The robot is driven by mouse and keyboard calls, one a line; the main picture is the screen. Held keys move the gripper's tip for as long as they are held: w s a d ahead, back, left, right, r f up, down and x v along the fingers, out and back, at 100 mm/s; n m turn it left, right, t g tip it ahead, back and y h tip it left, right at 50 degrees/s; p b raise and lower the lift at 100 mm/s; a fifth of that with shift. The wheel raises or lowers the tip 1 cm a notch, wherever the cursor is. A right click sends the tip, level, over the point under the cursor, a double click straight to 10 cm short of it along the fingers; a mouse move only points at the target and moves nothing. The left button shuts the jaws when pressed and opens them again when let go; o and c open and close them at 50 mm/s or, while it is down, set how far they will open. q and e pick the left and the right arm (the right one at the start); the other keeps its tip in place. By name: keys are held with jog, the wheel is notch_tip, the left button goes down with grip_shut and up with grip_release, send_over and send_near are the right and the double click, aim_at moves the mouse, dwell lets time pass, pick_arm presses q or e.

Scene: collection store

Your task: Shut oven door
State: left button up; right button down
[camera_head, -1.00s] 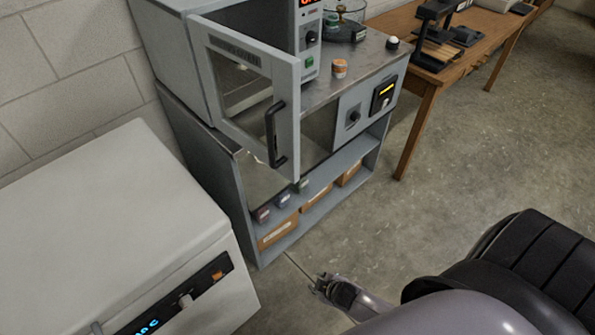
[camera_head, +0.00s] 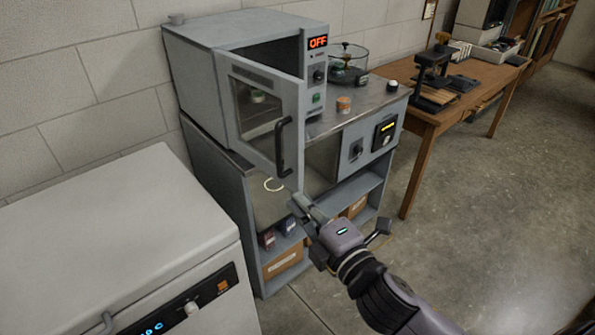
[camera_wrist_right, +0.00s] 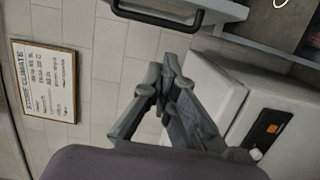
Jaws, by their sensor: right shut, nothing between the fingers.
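The grey oven (camera_head: 235,36) stands on the metal-topped bench, its display reading OFF. Its windowed door (camera_head: 228,110) stands open, swung out toward me. The black door handle (camera_head: 282,148) is on the door's free edge; it also shows at the top of the right wrist view (camera_wrist_right: 158,14). My right gripper (camera_head: 298,203) is just below the door's lower free corner in the picture. In the right wrist view its fingers (camera_wrist_right: 166,82) are closed together and empty, apart from the handle. My left gripper is not in view.
A white chest unit (camera_head: 110,230) fills the lower left. Boxes (camera_head: 284,262) sit on the shelf below. A wooden table (camera_head: 440,118) stands right; floor is clear in front of it.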

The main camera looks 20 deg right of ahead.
aim_at(293, 166)
jog(key=w+p, duration=0.1)
jog(key=w, duration=0.2)
jog(key=w+d+p, duration=0.1)
jog(key=w, duration=0.3)
jog(key=w+d+p, duration=0.1)
jog(key=w, duration=0.3)
jog(key=shift+w+f, duration=0.1)
jog(key=shift+w, duration=0.05)
